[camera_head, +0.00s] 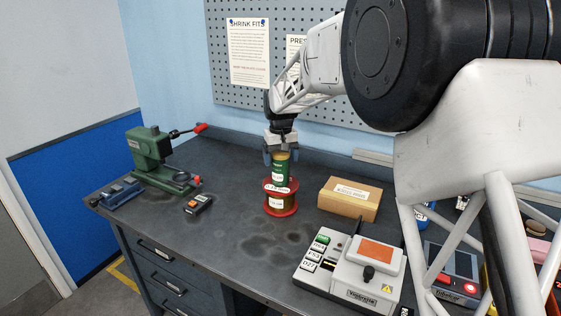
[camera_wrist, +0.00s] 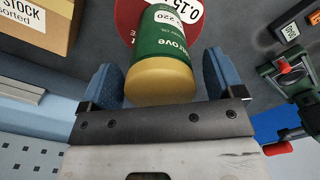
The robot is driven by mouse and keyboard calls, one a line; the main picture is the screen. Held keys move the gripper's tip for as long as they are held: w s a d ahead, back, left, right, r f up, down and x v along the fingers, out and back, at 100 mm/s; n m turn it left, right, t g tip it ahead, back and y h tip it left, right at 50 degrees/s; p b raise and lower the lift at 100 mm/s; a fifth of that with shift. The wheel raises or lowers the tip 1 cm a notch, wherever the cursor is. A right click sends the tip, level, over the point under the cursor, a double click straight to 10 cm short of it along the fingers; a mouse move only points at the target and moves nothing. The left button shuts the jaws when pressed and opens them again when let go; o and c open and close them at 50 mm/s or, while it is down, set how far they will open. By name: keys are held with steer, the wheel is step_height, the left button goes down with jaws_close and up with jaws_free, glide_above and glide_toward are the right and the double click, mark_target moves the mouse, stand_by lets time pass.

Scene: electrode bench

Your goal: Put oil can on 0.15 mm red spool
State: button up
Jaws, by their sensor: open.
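The green oil can (camera_head: 281,172) with a gold top stands upright on the red spool (camera_head: 281,209), whose upper flange carries a white label. In the wrist view the can (camera_wrist: 168,40) shows its gold end (camera_wrist: 162,84) toward me, with the red flange and its "0.15" label (camera_wrist: 190,9) behind it. My gripper (camera_head: 281,156) is above the can, pointing down. Its blue fingers are open, one on each side of the can's gold end in the wrist view (camera_wrist: 161,80), with gaps visible. The can's exact contact with the flange is partly hidden.
A cardboard box (camera_head: 350,198) stands close to the right of the spool. A white-and-grey machine with an orange panel (camera_head: 368,262) is at the front right. A green press (camera_head: 150,158) and a small handheld meter (camera_head: 198,204) are to the left.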

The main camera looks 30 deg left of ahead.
step_height(320, 180, up, 11)
steer(key=shift+f, duration=0.1)
stand_by(0.4)
stand_by(0.7)
steer(key=shift+d, duration=0.3)
steer(key=s+d+r+m, duration=0.15)
steer(key=s+d, duration=0.25)
steer(key=d, duration=0.8)
steer(key=s+d+r+m+t, duration=0.1)
steer(key=s+d+r, duration=0.25)
steer(key=d, duration=0.85)
steer(key=s+d+r+m, duration=0.15)
steer(key=s+d, duration=0.25)
steer(key=d, duration=0.8)
steer(key=s+d+f+m, duration=0.1)
steer(key=s+d+f, duration=0.3)
steer(key=s+d, duration=0.3)
steer(key=s+d+f+m+t, duration=0.1)
steer(key=s+d+f, duration=0.3)
steer(key=s+d, duration=0.4)
steer(key=s+d+f+m, duration=0.3)
steer(key=s+d, duration=0.4)
steer(key=s, duration=0.6)
steer(key=shift+s+d+f+t, duration=0.3)
steer(key=shift+s+d+f, duration=0.1)
